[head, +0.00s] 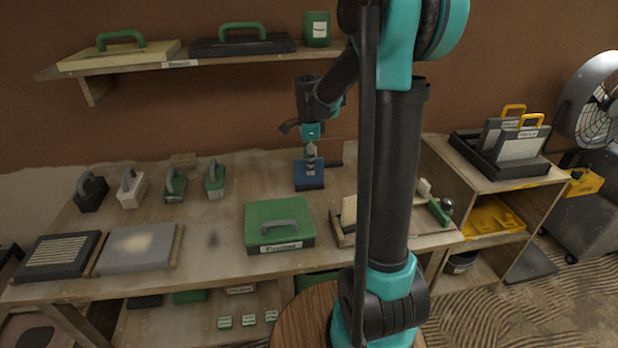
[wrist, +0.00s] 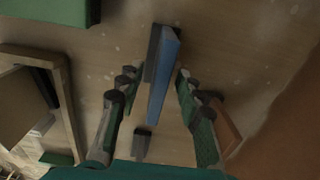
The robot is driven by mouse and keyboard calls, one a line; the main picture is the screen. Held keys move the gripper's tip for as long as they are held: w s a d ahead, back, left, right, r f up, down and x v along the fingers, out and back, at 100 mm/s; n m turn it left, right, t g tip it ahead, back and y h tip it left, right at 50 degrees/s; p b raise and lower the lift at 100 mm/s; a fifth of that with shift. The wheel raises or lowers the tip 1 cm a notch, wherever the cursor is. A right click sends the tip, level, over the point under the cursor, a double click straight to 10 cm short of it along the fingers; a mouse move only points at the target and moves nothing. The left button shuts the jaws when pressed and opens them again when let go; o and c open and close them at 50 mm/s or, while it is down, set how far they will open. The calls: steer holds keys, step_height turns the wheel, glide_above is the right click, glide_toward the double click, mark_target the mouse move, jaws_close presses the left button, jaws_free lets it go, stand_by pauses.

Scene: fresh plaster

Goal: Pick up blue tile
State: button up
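The blue tile (head: 309,181) stands upright on the workbench near the back wall, just below my gripper (head: 311,152). In the wrist view the blue tile (wrist: 165,75) shows as a narrow blue slab with a dark grey side, seen almost edge-on. My gripper (wrist: 156,78) is open there, with one finger to each side of the tile and visible gaps between. The depth of the fingertips relative to the tile's top is hard to tell.
A green case (head: 279,223) lies in front of the tile on the workbench (head: 213,260). A wooden tray (head: 343,237) is to its right. Several handled tools, such as a green one (head: 214,181), stand left. A shelf (head: 215,58) hangs above on the wall.

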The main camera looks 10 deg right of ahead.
steer(key=shift+c, duration=0.3)
jaws_close()
stand_by(0.3)
